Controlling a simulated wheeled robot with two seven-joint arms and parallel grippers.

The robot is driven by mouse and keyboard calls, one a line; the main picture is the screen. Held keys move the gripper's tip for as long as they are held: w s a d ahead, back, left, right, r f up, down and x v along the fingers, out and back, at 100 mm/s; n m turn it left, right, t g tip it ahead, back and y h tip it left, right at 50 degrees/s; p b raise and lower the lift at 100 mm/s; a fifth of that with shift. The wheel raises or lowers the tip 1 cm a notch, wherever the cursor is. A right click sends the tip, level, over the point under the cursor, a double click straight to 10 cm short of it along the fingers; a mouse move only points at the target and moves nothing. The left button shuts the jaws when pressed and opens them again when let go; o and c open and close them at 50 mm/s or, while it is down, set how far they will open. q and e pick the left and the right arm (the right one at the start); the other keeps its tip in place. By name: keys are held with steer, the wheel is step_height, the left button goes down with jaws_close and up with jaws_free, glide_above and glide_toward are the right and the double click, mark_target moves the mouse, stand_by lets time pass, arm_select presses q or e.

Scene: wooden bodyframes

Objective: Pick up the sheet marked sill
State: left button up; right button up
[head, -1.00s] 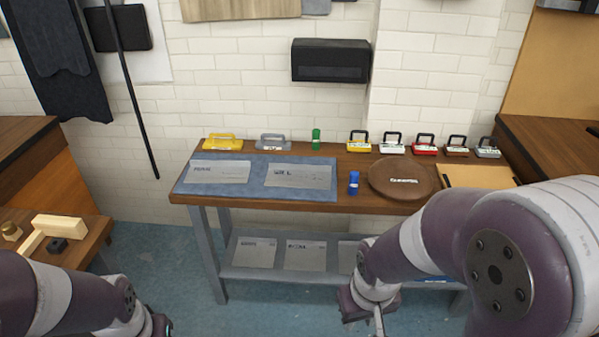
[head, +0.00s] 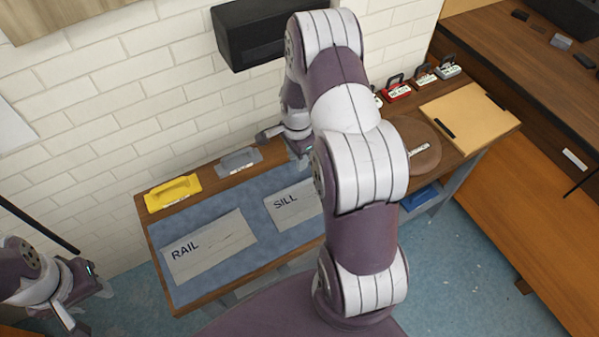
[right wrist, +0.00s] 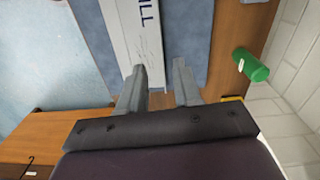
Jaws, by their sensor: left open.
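The sheet marked SILL (head: 288,205) is pale grey and lies on a blue mat (head: 210,205) on the bench; my right arm hides its right part in the head view. In the right wrist view, the sheet (right wrist: 145,45) shows the letters "ILL", and its near end points between the fingers of my right gripper (right wrist: 158,88). A similar sheet marked RAIL (head: 210,247) lies to the left. My left gripper (head: 80,303) is open and empty, left of the bench.
A yellow tool (head: 173,192) and a grey tool (head: 240,160) stand along the bench's back edge. A round brown board (head: 420,148) and a tan clipboard (head: 470,117) lie to the right. The wall is close behind.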

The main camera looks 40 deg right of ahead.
mark_target(300, 183)
steer(key=shift+m, duration=0.5)
steer(key=f, duration=0.2)
steer(key=f+p, duration=0.1)
steer(key=f, duration=0.4)
steer(key=shift+s+d+f, duration=0.1)
steer(key=shift+d+f, duration=0.05)
steer(key=shift+d, duration=0.15)
step_height(300, 183, down, 5)
steer(key=shift+d+f+p, duration=0.1)
steer(key=shift+d+p, duration=0.05)
steer(key=shift+p, duration=1.1)
steer(key=shift+f, duration=0.1)
arm_select(q)
steer(key=r, duration=0.4)
steer(key=shift+s+a+r, duration=0.3)
arm_select(e)
jaws_close()
